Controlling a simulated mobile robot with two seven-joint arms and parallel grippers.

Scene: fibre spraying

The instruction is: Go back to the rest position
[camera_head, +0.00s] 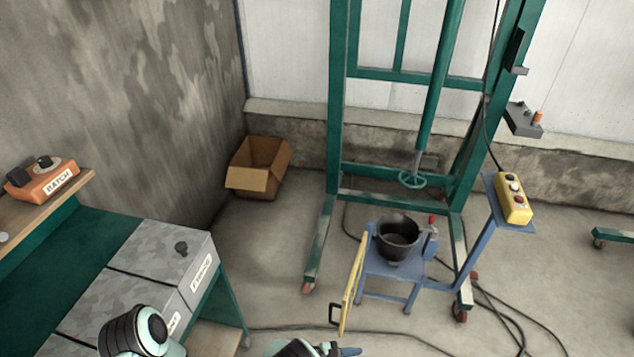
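Part of my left arm (140,330) shows at the bottom left, in front of the grey cabinet. The finger opening is hidden. My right gripper is not in view.
A grey camouflage-patterned cabinet (160,250) stands at the left, below a shelf with an orange BATCH box (42,182). A blue stand (394,268) carries a black pot (397,238) by a green frame (337,130). A yellow button box (514,199), cardboard box (257,167) and floor cables also show.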

